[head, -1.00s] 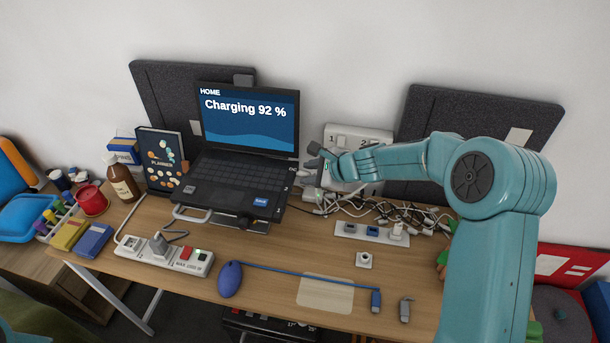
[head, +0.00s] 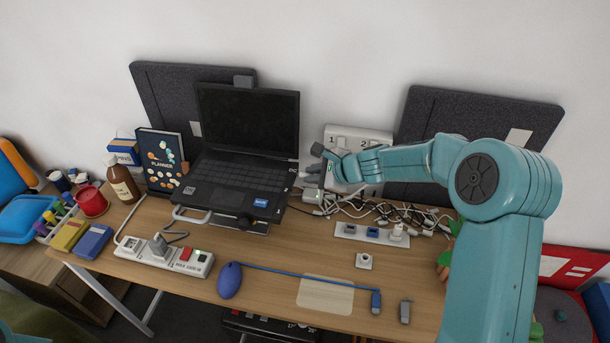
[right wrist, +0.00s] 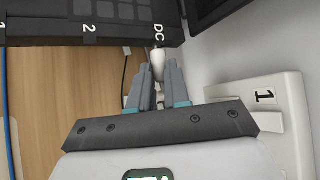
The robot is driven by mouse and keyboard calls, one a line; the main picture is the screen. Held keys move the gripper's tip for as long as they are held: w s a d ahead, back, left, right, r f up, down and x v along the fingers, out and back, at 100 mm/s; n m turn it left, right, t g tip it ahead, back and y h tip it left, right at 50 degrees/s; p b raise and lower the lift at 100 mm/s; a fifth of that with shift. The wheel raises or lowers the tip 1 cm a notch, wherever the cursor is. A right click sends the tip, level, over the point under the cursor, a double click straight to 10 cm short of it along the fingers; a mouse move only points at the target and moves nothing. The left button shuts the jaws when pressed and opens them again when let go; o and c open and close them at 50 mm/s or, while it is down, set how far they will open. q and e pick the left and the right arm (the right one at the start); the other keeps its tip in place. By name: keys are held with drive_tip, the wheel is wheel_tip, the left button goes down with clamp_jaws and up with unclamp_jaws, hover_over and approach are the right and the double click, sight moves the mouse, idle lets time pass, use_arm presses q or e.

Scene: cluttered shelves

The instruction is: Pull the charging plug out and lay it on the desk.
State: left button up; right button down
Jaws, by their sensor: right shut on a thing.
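The charging plug (right wrist: 158,62) is a small white plug at the laptop's side edge by the DC label, in the right wrist view. My right gripper (right wrist: 160,77) is shut on it. In the head view the right gripper (head: 312,175) is at the laptop's right side. I cannot tell whether a small gap separates plug and laptop. The laptop (head: 222,168) stands open on a stand, its screen (head: 248,118) dark. The desk (head: 275,255) is wooden. My left gripper does not show.
White cables (head: 385,212) lie tangled behind a white socket strip (head: 370,234). A wall socket panel (head: 355,138) is behind my gripper. Another power strip (head: 165,257), a blue mouse (head: 230,280) and a USB stick (head: 405,311) lie in front.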

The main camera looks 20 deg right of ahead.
drive_tip(key=s+d, duration=0.2)
drive_tip(key=d, duration=0.1)
drive_tip(key=shift+s+d+b, duration=0.25)
drive_tip(key=shift+s+b, duration=0.1)
drive_tip(key=shift+b, duration=0.05)
idle(1.0)
